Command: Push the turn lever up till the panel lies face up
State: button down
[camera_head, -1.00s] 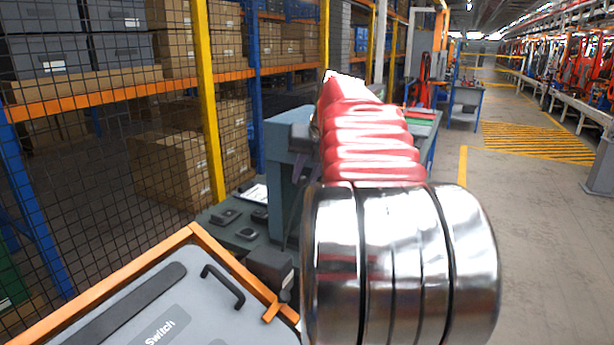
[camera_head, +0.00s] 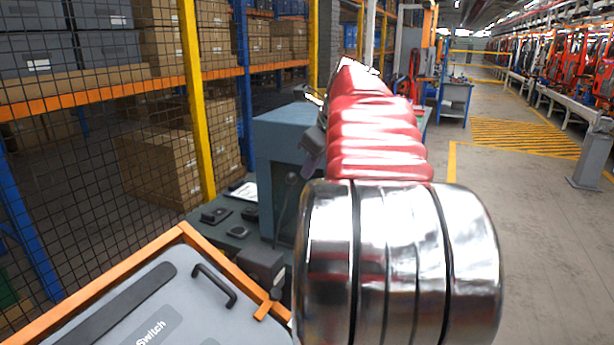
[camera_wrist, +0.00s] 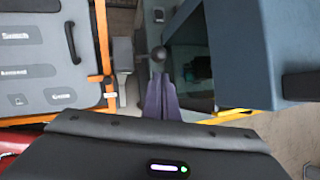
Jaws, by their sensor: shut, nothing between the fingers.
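The grey panel (camera_head: 190,305) with a black handle lies in an orange frame at the lower left of the head view. Its labelled face points up in the wrist view (camera_wrist: 35,85). A dark round knob (camera_wrist: 158,54), apparently the end of the turn lever, stands right of the frame beside a small grey box. My gripper (camera_wrist: 162,80) is shut and empty, its purple fingers just below the knob in the picture. I cannot tell whether they touch it. In the head view my gripper (camera_head: 312,158) is partly hidden by my red and chrome arm.
A blue-grey machine housing (camera_head: 285,135) stands close beside my gripper, and fills the upper right of the wrist view. A green bench (camera_head: 205,222) holds small black items behind the panel. Mesh fencing and shelves with boxes are at left. An open aisle (camera_head: 520,220) is at right.

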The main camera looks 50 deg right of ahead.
jog(key=s+r+n, duration=0.2)
jog(key=s+n, duration=0.2)
jog(key=n, duration=0.7)
jog(key=s+d+r+n+t, duration=0.1)
jog(key=s+r+n, duration=0.1)
jog(key=n, duration=1)
jog(key=shift+s+d+r, duration=0.25)
jog(key=shift+s+r, duration=0.05)
jog(key=shift+s, duration=0.55)
jog(key=shift+f, duration=0.1)
jog(key=w+f, duration=0.7)
jog(key=w, duration=0.2)
jog(key=shift+w+a+f, duration=0.2)
jog(key=shift+w, duration=0.15)
jog(key=shift+d, duration=0.1)
